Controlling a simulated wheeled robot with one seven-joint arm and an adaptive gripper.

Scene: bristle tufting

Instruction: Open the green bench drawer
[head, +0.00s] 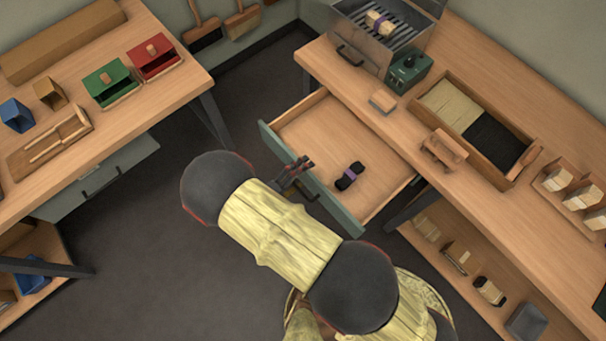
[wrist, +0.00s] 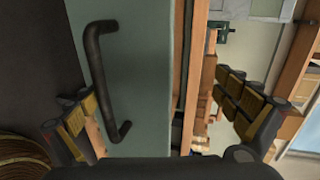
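The green bench drawer under the right bench stands pulled out, its grey-green front (head: 340,200) facing lower left and its wooden inside showing. A black bundle with a purple band (head: 350,176) lies inside. My gripper (head: 298,172) is at the drawer front, partly hidden by my arm. The wrist view shows the green front close up with its dark bar handle (wrist: 104,80). My gripper's fingers (wrist: 160,108) are spread wide there, the left one near the handle's lower part and the right one beyond the panel's edge. I see no grip on the handle; exact contact is unclear.
The right bench (head: 375,115) carries a metal box, a green device (head: 407,69) and a wooden tray (head: 475,130). A lower shelf (head: 470,240) holds several items. The left bench (head: 150,105) has coloured boxes and another drawer (head: 95,185). Dark floor (head: 150,240) lies clear between them.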

